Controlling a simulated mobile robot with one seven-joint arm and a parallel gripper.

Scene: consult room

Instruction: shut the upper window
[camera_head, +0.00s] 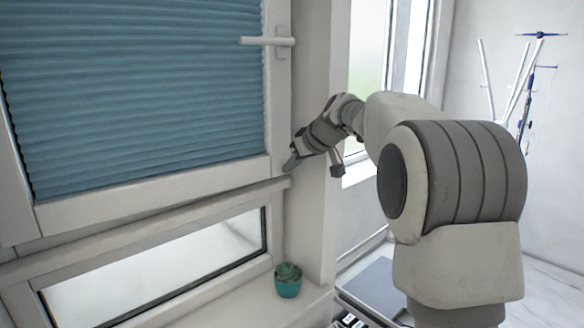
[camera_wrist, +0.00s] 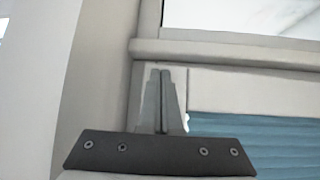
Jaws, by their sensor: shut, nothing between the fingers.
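The upper window (camera_head: 150,190) has a white sash with a blue pleated blind (camera_head: 140,95) and a white handle (camera_head: 268,41) on its right side. Its lower edge stands out from the crossbar below, with a shadowed gap widening to the left, so it looks ajar. My gripper (camera_head: 291,163) is shut and empty at the sash's lower right corner. In the wrist view, my gripper (camera_wrist: 160,74) points at the white sash corner, with the blind (camera_wrist: 255,135) to the right. I cannot tell whether the fingertips touch the sash.
A lower window pane (camera_head: 160,275) sits under the crossbar (camera_head: 150,225). A small plant in a teal pot (camera_head: 288,285) stands on the sill below my gripper. A wall pillar (camera_head: 308,100) is right of the window. A stand with blue parts (camera_head: 520,90) is at far right.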

